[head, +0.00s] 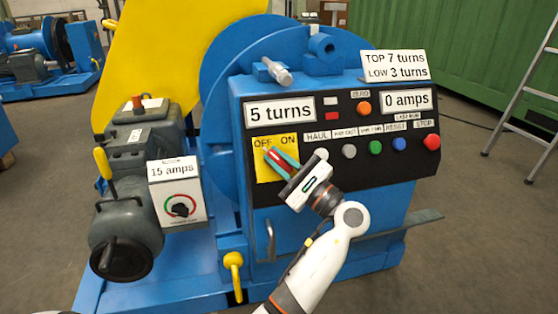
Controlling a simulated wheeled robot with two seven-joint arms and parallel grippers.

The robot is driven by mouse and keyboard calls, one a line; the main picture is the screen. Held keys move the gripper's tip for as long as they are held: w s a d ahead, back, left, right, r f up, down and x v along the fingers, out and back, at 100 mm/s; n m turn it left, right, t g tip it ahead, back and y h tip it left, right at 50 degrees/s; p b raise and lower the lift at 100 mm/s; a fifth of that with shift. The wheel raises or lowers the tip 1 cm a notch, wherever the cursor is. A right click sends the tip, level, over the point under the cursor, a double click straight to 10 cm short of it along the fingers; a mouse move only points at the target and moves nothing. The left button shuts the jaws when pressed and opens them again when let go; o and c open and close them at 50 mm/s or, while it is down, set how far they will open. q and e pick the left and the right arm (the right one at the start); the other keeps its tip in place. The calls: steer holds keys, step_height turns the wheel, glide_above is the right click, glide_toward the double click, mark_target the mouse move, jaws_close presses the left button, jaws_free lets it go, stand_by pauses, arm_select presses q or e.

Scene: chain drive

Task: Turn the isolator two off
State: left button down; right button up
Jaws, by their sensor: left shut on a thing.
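The isolator is a yellow plate (262,173) marked OFF on the left and ON on the right, at the left of the black panel. No number shows on it, so I cannot tell from the picture that it is number two. My left gripper (279,157) is in front of this plate, with its teal fingers shut on the small red switch handle (276,154). The fingers point up and left, toward the OFF side. They hide much of the handle, so its exact angle is hard to tell. My right gripper is not in view.
Right of the plate are several buttons, including a green button (375,147) and a red stop button (432,141). Displays read "5 turns" (280,111) and "0 amps" (407,101). A dial box (180,207) labelled 15 amps stands left. A ladder (520,95) is at right.

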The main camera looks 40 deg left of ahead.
arm_select(q)
steer(key=shift+n+g+h, duration=0.3)
steer(key=shift+n+g, duration=0.5)
steer(key=shift+n, duration=0.1)
steer(key=c, duration=1.4)
jaws_free()
steer(key=shift+o, duration=0.2)
steer(key=p+v, duration=0.2)
steer(key=v, duration=0.5)
steer(key=shift+d, duration=0.25)
steer(key=shift+s+f, duration=0.1)
